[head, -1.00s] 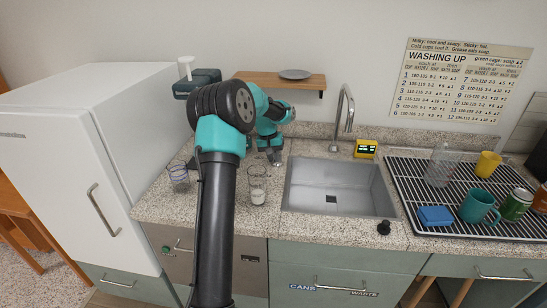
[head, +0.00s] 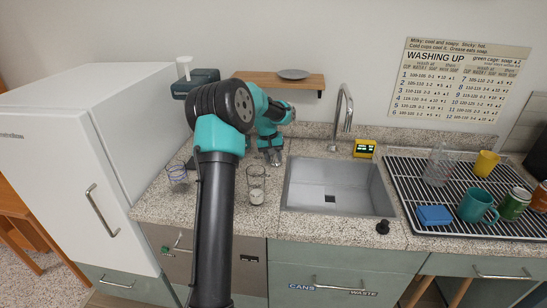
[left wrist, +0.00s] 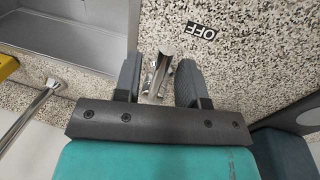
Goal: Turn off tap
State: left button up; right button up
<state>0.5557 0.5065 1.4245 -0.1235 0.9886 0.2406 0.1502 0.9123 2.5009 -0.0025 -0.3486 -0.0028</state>
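The tap's curved metal spout (head: 345,105) rises behind the sink (head: 381,187); part of it also shows in the left wrist view (left wrist: 32,116). A short chrome tap lever (left wrist: 160,72) stands on the speckled counter, close to a dark OFF label (left wrist: 201,31). My left gripper (left wrist: 158,80) is open, with its two dark fingers on either side of the lever and gaps visible beside it. In the head view the left gripper (head: 273,155) is low over the counter, left of the sink. My right gripper is not in view.
A glass (head: 257,186) with white contents stands in front of my left gripper, and another glass (head: 177,173) stands farther left. A yellow device (head: 365,149) sits right of the spout. A drying rack (head: 455,160) holds mugs and cans. A wooden shelf (head: 255,79) hangs behind.

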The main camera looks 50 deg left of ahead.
pick_arm(q)
jog(key=shift+r, duration=0.1)
jog(key=r, duration=0.5)
jog(key=s+a+r, duration=0.1)
jog(key=r, duration=0.5)
jog(key=s+a+r, duration=0.1)
jog(key=r, duration=0.5)
jog(key=shift+s+a, duration=0.15)
jog(key=shift+a, duration=0.05)
jog(key=shift+f, duration=0.1)
